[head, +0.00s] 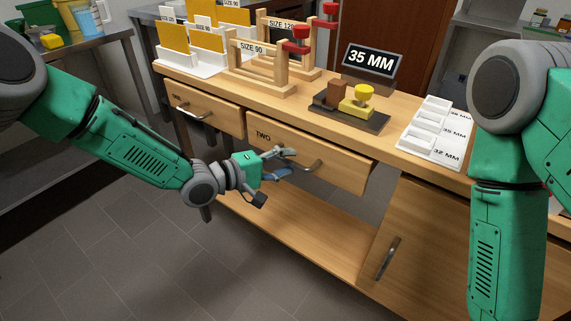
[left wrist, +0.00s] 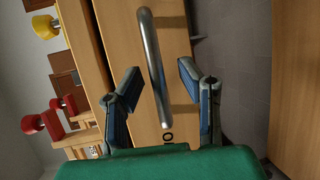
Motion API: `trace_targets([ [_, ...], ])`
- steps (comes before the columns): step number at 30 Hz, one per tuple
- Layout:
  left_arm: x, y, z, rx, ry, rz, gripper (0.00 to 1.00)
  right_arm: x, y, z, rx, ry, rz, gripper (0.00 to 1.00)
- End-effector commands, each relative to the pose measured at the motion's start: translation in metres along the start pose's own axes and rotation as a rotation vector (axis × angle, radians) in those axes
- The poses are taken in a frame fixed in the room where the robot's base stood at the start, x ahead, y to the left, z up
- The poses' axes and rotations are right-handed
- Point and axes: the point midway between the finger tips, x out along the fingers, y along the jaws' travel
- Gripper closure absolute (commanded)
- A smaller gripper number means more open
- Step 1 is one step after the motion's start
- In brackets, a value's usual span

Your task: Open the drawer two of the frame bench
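Drawer two (head: 340,173) is the wooden front marked TWO below the bench top of the frame bench (head: 300,117). I cannot tell whether it stands slightly out. Its metal bar handle (head: 305,166) is at the middle of the front. My left gripper (head: 289,160) is in front of the drawer, close to the handle. In the left wrist view the gripper (left wrist: 160,72) is open, with one finger on each side of the handle (left wrist: 152,60); I see no contact. My right arm hangs at the right of the head view and its gripper is out of view.
Drawer one (head: 200,107) is to the left, with its own handle. A cupboard door with a handle (head: 387,258) is to the lower right. A lower shelf (head: 300,235) runs under the drawers. Wooden frames, a 35 MM sign (head: 370,60) and white trays stand on top.

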Motion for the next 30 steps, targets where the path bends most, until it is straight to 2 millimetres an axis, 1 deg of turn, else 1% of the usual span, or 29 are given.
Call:
trace_targets([
  [3, 0.004, 0.0, 0.0, -0.001, -0.001, 0.001, 0.68, 0.001, 0.001, 0.0, 0.001, 0.0, 0.001, 0.6],
  [10, 0.0, -0.001, -0.003, -0.006, 0.0, 0.006, 0.68, 0.001, 0.001, 0.0, 0.002, 0.0, 0.001, 0.6],
  [11, 0.0, -0.001, -0.004, -0.006, -0.001, 0.006, 0.75, 0.001, 0.001, 0.0, 0.002, -0.001, 0.001, 0.6],
  [12, 0.0, -0.001, -0.004, -0.006, 0.0, 0.006, 0.89, 0.001, 0.001, 0.0, 0.002, 0.0, 0.001, 0.6],
  [13, 0.0, -0.001, -0.003, -0.006, 0.0, 0.006, 0.99, 0.001, 0.001, 0.0, 0.002, 0.0, 0.001, 0.6],
  [20, 0.001, -0.001, -0.003, -0.004, 0.002, 0.001, 1.0, 0.0, 0.0, 0.0, 0.001, 0.0, 0.0, 0.6],
  [23, -0.004, -0.002, -0.001, -0.004, 0.002, -0.001, 1.0, -0.003, 0.001, 0.0, 0.001, 0.0, 0.001, 0.6],
  [26, -0.016, -0.004, 0.005, -0.008, 0.0, -0.002, 1.0, -0.01, 0.001, -0.001, 0.001, 0.0, 0.001, 0.6],
  [30, -0.044, -0.009, 0.018, -0.011, -0.003, -0.005, 1.0, -0.026, 0.001, -0.002, 0.001, 0.0, 0.001, 0.6],
])
